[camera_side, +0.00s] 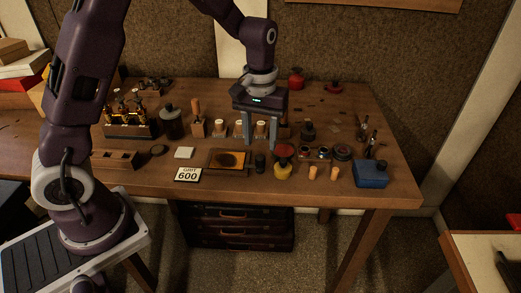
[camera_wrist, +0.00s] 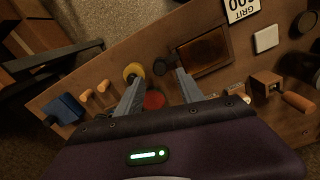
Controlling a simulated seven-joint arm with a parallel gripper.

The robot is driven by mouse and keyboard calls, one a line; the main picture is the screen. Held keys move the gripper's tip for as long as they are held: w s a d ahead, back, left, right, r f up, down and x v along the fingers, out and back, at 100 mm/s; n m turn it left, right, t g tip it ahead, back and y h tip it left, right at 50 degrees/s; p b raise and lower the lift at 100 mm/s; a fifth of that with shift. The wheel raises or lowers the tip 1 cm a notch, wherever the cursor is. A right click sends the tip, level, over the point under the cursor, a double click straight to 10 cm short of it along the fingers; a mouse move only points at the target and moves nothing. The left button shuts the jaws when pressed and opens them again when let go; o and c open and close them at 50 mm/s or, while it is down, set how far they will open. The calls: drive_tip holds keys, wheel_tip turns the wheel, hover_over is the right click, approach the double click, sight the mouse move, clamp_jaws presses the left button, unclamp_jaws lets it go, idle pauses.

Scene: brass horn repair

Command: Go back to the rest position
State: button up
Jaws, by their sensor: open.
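My gripper (camera_side: 260,140) hangs over the middle of the wooden workbench (camera_side: 400,187), pointing down, with its two fingers spread and nothing seen between them. In the wrist view my gripper (camera_wrist: 158,80) also shows apart fingers, with bench items beyond them. Below and in front of it in the side view lie a framed dark amber plate (camera_side: 229,160) and a small dark cylinder (camera_side: 260,162). Whether the fingertips touch the bench cannot be told.
A valve rack (camera_side: 130,122) stands left. A blue box (camera_side: 371,174) sits at the right. A "GRIT 600" card (camera_side: 187,175) lies near the front edge. Several small parts crowd the bench.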

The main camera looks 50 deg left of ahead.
drive_tip(key=shift+r, duration=0.9)
drive_tip(key=s+d+r+m+t, duration=0.2)
drive_tip(key=s+r+m+t, duration=0.1)
drive_tip(key=s+r, duration=1)
drive_tip(key=s+m+t, duration=0.2)
drive_tip(key=s+m, duration=0.1)
drive_tip(key=s, duration=0.7)
drive_tip(key=shift+t, duration=0.3)
